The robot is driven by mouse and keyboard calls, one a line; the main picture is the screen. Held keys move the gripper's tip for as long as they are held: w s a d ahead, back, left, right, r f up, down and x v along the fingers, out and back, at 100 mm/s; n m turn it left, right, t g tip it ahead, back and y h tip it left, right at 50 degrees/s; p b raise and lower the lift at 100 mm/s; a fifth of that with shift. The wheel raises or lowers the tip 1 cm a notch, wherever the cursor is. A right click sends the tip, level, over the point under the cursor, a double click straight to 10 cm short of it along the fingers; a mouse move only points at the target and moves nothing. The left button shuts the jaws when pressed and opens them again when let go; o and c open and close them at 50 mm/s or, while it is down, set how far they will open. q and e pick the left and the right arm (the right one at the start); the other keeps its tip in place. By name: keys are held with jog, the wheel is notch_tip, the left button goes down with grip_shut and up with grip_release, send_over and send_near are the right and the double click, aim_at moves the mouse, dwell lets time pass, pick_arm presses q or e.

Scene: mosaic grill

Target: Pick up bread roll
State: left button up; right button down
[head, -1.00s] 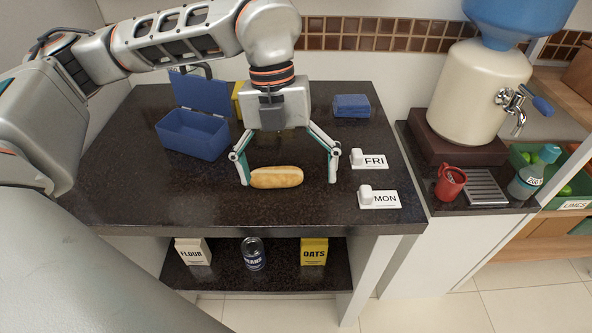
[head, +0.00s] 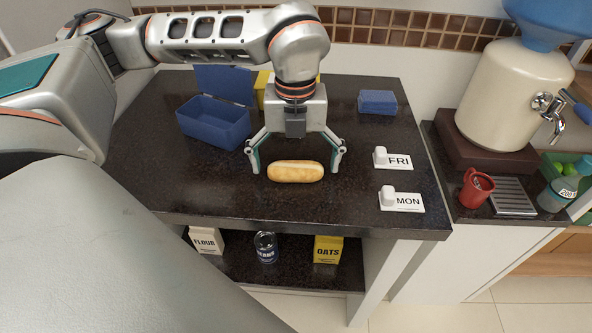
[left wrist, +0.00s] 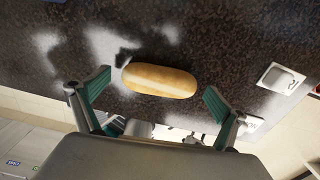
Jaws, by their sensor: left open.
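The bread roll (head: 295,171) is golden brown and long. It lies on the dark speckled counter, with its length running left to right. My left gripper (head: 296,167) comes down over it from behind, open and empty. In the head view its fingertips stand apart just past the two ends of the roll. In the left wrist view the roll (left wrist: 160,80) shows between the spread fingers (left wrist: 157,84), roughly centred. I cannot tell how high the fingertips are above the counter. My right gripper is not in view.
An open blue box (head: 213,124) stands behind left and a closed blue box (head: 377,102) behind right. FRI (head: 393,160) and MON (head: 402,202) signs lie to the right. Counter in front of the roll is clear. Flour (head: 207,241), a can (head: 266,248) and oats (head: 328,249) stand below.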

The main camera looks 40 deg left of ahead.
pick_arm(q)
jog(key=shift+f, duration=0.1)
jog(key=c, duration=1.2)
